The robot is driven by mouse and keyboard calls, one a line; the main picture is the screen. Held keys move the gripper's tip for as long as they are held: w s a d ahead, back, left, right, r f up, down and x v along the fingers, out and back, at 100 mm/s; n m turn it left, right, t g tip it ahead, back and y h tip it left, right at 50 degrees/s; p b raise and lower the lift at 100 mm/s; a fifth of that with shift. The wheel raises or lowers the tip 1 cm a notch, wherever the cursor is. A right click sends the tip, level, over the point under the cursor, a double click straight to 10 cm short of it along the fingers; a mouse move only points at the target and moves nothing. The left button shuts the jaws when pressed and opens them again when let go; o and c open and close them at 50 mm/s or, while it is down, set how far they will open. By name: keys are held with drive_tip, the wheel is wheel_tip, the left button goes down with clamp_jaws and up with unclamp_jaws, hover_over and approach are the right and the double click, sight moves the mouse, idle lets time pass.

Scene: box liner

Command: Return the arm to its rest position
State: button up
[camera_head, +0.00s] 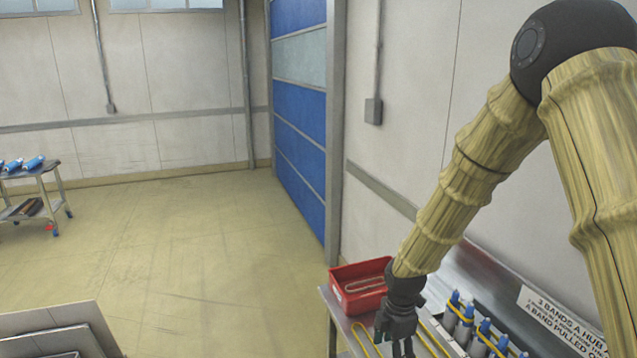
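My arm, in a tan ribbed sleeve, comes down from the upper right in the head view. My gripper (397,335) hangs fingers down over the front part of a metal bench (330,308). The fingertips run close to the lower picture edge, and I cannot tell how far apart they are or whether anything is between them. Yellow bands (366,340) show beside the gripper on the bench.
A red bin (345,273) with pale bands inside stands behind my gripper. Blue-topped cylinders (452,305) with yellow bands stand right of it, before a lettered sign (560,322). A cart (50,190) stands far left. The middle floor is clear.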

wheel_tip(320, 180, down, 7)
drive_tip(key=d+m, duration=0.2)
drive_tip(key=m, duration=0.1)
drive_tip(key=s+f+m+y, duration=0.1)
drive_tip(key=s+f+m, duration=0.5)
drive_tip(key=s+f, duration=0.3)
drive_tip(key=s+f+m, duration=0.6)
drive_tip(key=s+f, duration=0.1)
drive_tip(key=s, duration=0.5)
drive_tip(key=s+d+f+m+h, duration=0.1)
drive_tip(key=s+d+f+m, duration=0.15)
drive_tip(key=s, duration=0.35)
drive_tip(key=s+d+f+m, duration=0.1)
drive_tip(key=s+m, duration=0.3)
drive_tip(key=s, duration=0.2)
wheel_tip(320, 180, down, 13)
drive_tip(key=b, duration=1.3)
